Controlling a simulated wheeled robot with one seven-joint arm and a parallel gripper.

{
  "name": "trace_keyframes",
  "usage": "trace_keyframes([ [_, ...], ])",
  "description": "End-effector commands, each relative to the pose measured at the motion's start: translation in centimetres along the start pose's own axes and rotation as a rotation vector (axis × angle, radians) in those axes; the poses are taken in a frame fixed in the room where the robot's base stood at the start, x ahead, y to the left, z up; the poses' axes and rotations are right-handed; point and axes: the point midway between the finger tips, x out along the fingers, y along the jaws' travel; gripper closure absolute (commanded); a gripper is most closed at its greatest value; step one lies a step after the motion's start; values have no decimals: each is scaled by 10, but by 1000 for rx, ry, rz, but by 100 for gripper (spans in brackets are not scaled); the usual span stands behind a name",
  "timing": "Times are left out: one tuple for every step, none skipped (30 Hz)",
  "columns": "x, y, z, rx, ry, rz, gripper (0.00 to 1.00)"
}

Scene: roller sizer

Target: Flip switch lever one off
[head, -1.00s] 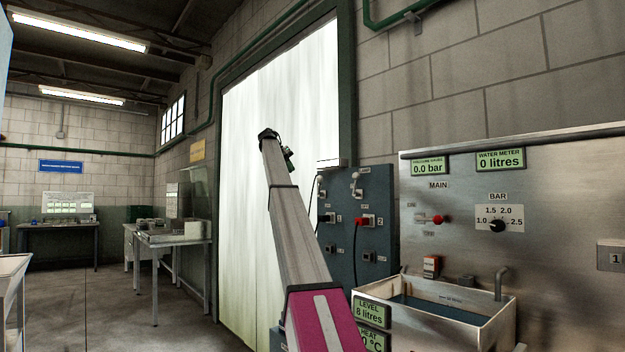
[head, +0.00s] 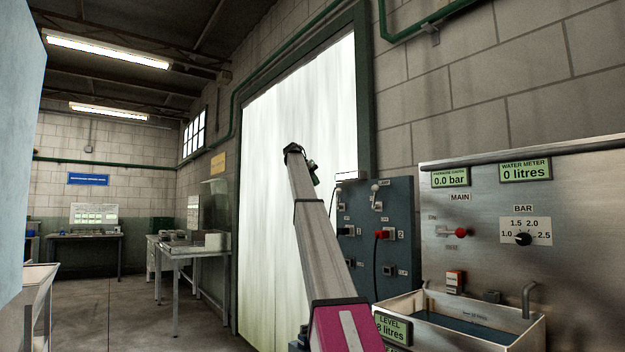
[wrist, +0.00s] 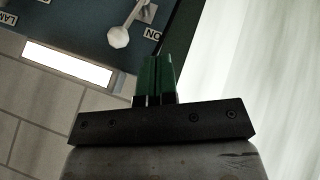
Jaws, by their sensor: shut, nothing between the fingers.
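The dark blue switch panel (head: 400,215) stands beside the bright doorway. It carries a pale lever (head: 375,188) at its top, and the left part is partly hidden behind my arm. In the wrist view a pale lever with a round knob (wrist: 118,38) shows close up, with an ON label (wrist: 153,34) beside it. I cannot tell for sure which lever number it is. My gripper (wrist: 155,58) has green fingers, shut and empty, pointing at the panel just beside the knob, with a visible gap. It also shows in the head view (head: 316,180), left of the panel.
A steel sink unit (head: 480,332) with gauges stands at the right. A light blue surface (head: 20,170) fills the left edge. The floor (head: 110,310) between is open.

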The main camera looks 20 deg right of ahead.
Motion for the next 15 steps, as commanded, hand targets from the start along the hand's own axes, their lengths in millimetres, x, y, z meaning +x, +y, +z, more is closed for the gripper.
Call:
trace_keyframes([
  [12,0,2,0,-1,1,100],
  [17,0,2,0,-1,1,100],
  [24,0,2,0,-1,1,100],
  [30,0,2,0,-1,1,100],
  [35,1,2,0,-1,1,100],
  [43,1,2,0,-1,1,100],
  [48,1,2,0,0,1,100],
  [54,1,2,0,0,1,100],
  [62,1,2,0,-1,2,100],
  [65,4,1,1,-1,2,100],
  [65,11,1,2,0,1,100],
  [67,17,0,1,0,1,100],
  [68,22,0,1,0,0,100],
  [69,25,-1,1,0,0,100],
  [71,29,-2,1,0,0,100],
])
